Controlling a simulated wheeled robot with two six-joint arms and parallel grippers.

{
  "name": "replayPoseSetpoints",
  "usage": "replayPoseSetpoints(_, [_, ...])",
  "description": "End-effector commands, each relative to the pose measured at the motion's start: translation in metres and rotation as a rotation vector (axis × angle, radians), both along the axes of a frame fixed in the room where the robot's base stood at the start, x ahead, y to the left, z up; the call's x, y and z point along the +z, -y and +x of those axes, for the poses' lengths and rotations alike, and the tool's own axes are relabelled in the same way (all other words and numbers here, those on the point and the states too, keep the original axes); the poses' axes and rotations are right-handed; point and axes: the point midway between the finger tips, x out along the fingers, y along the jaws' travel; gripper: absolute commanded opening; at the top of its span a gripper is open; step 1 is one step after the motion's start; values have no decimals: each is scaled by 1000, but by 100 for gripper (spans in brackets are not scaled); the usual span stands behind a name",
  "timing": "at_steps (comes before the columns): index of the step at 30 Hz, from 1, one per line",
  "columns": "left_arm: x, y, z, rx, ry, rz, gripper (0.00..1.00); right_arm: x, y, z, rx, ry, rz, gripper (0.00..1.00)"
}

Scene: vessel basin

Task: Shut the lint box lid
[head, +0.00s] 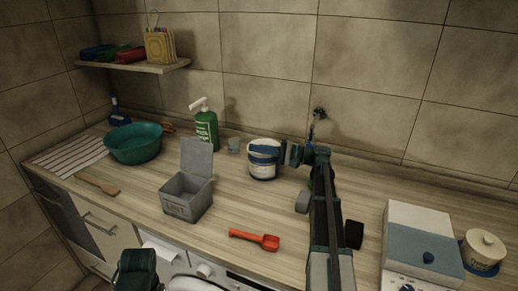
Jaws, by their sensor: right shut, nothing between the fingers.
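The grey lint box (186,198) stands on the wooden counter left of centre. Its lid (197,158) is open and stands upright at the back edge of the box. My right gripper (289,154) is shut and empty, right of the lint box and close beside a white and blue tub (263,162). I cannot tell whether it touches the tub. A dark part of my left arm shows at the bottom edge, but its fingers are not visible.
A red scoop (255,240) lies in front, to the right. A grey-blue box (421,238) and lidded jar (482,252) stand far right.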

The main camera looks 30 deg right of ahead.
Motion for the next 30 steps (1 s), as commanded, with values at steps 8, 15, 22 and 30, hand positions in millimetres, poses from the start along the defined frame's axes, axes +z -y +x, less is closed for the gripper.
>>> replayPoseSetpoints(8, [5, 0, 0, 0, 0, 0, 72, 4, -48, 37, 3, 0, 0, 0])
replayPoseSetpoints(15, [8, 0, 0, 0, 0, 0, 72, 8, -88, 68, 3, 0, 0, 0])
replayPoseSetpoints(22, [10, 0, 0, 0, 0, 0, 72, 10, -123, 95, 2, 0, 0, 0])
replayPoseSetpoints(30, [19, 0, 0, 0, 0, 0, 72, 19, -146, 70, 0, 0, 0, 0])
